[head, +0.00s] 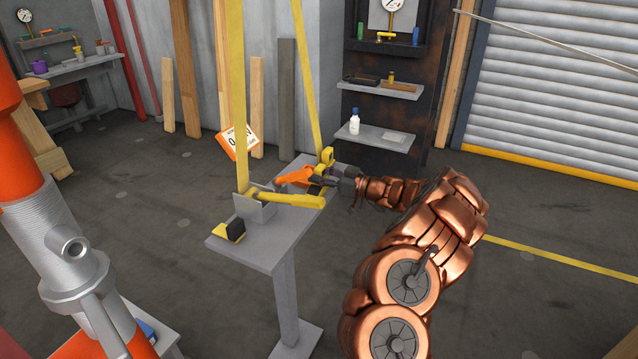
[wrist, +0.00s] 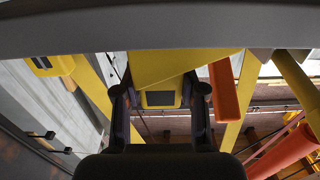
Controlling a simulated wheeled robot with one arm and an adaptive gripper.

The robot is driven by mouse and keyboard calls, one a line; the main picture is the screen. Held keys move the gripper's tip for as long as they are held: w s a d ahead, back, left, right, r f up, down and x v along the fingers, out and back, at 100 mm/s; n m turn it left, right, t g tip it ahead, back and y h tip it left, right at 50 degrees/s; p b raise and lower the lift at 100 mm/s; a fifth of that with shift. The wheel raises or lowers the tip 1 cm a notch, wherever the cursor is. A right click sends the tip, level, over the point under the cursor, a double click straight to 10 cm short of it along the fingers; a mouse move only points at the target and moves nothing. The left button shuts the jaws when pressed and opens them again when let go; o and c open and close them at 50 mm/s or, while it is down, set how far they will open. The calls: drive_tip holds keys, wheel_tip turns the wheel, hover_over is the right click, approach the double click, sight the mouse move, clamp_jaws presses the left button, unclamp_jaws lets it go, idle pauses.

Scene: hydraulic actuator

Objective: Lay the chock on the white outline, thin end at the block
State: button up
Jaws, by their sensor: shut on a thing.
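My gripper (head: 324,181) is at the far right part of a grey pedestal table (head: 262,246). In the wrist view my gripper (wrist: 160,98) has its two dark fingers shut on a yellow piece with a dark square patch, which looks like the chock (wrist: 158,70). In the head view the held chock is mostly hidden by the gripper and things around it. A grey block (head: 252,209) stands on the table, left of my gripper. A yellow-and-black wedge-like piece (head: 230,231) lies at the table's near left corner. I cannot make out a white outline.
A yellow bar (head: 290,202) juts right from the block. An orange piece (head: 295,177) lies just left of my gripper. Two yellow straps (head: 238,90) rise from the table. An orange-and-white tag (head: 236,141) hangs behind. The table's front left surface is mostly bare.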

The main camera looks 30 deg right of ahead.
clamp_jaws()
drive_tip(key=shift+r, duration=0.1)
wheel_tip(320, 180, up, 18)
drive_tip(key=b, duration=0.3)
